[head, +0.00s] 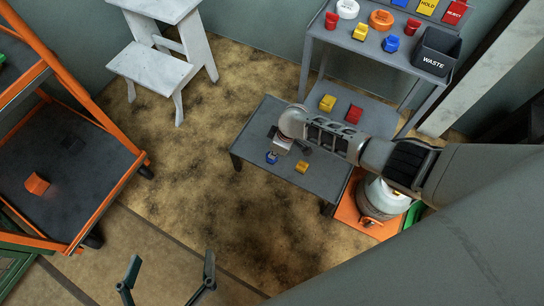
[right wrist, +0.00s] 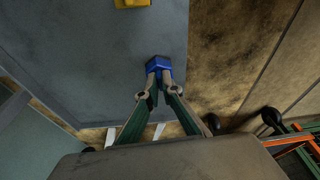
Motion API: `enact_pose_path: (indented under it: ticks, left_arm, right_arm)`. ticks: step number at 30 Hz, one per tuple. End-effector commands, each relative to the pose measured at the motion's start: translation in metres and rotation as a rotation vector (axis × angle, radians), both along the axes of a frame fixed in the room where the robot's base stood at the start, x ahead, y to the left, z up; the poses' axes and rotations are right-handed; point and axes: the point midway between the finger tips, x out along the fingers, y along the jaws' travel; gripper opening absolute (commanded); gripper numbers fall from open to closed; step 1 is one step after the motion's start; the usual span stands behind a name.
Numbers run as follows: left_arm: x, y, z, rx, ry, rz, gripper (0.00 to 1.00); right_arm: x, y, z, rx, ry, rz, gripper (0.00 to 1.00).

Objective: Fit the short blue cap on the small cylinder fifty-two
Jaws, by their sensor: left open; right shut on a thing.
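My right gripper (right wrist: 160,92) reaches down over the low grey table. It is shut on a small blue piece (right wrist: 158,64), which looks like the short blue cap. In the head view the blue piece (head: 272,157) shows near the table's front edge, just below the gripper. Whether it touches the table, I cannot tell. My left gripper (head: 168,275) is open and empty over the floor at the bottom of the head view. I cannot make out a cylinder marked fifty-two; the right hand hides part of the table.
A yellow piece (head: 301,167) lies on the low table (head: 318,180) near the blue one. The shelf behind holds yellow (head: 327,103), red (head: 353,114) and blue (head: 391,43) pieces and a waste bin (head: 436,52). A white step stool (head: 150,68) and orange cart (head: 70,240) stand left.

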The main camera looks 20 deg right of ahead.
Motion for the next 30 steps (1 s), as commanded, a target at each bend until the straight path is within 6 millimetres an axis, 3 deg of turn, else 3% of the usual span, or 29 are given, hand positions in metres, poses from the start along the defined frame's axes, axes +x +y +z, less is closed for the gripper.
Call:
enact_pose_path:
  ticks: [30]
  left_arm:
    - [0.018, 0.001, 0.046, 0.001, -0.092, -0.001, 0.94]
  right_arm:
    - [0.003, 0.001, 0.036, 0.002, -0.005, 0.000, 0.00]
